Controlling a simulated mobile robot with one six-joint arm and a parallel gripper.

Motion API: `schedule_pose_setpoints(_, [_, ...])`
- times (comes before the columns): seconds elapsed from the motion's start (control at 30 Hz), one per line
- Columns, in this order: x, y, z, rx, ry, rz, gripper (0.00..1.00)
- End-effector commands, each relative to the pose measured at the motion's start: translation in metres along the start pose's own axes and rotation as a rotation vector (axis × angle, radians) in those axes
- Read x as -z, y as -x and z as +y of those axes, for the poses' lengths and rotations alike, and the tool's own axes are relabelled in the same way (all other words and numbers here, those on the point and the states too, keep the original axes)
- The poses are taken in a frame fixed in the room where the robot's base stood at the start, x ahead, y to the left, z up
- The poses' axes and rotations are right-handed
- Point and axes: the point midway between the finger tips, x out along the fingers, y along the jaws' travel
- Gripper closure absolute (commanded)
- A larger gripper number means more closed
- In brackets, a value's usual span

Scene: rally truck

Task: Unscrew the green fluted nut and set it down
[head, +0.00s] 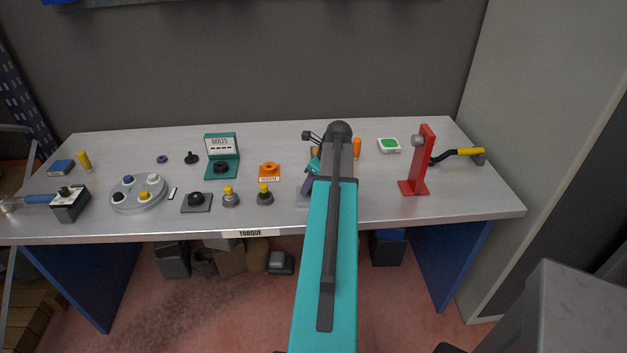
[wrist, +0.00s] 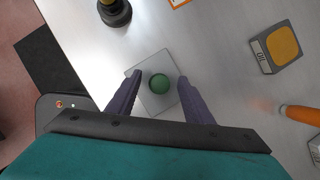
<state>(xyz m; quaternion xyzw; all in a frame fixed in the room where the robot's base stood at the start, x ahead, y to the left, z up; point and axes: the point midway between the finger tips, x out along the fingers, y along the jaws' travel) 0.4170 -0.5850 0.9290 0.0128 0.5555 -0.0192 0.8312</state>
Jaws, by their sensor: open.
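The green nut (wrist: 159,84) shows in the wrist view as a small round green piece on a pale square plate (wrist: 148,101). Its fluting is too small to make out. My gripper (wrist: 158,77) is open, with one purple finger on each side of the nut and a gap on both sides. I cannot tell how far above the nut the fingertips are. In the head view my arm hides the nut, and only a bit of a purple finger (head: 306,186) shows beside the arm.
A yellow-topped block (wrist: 275,48), an orange handle (wrist: 300,113) and a dark-based knob (wrist: 115,12) lie around the plate. On the grey bench (head: 385,200), a red stand (head: 422,165) is to the right and a round knobbed base (head: 138,195) to the left. The bench's front right is clear.

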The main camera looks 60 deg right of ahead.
Motion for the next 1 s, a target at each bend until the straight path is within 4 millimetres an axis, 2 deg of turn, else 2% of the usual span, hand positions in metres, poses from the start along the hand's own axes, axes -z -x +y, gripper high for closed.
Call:
schedule_pose_setpoints(0.33, [0.0003,-0.0016,-0.0003,0.0,-0.001,0.0,0.55])
schedule_pose_setpoints(0.6, [0.0006,-0.0013,-0.0004,0.0,-0.001,0.0,0.99])
schedule_pose_setpoints(1.0, [0.0002,0.0004,-0.0019,-0.05,0.117,0.001,1.0])
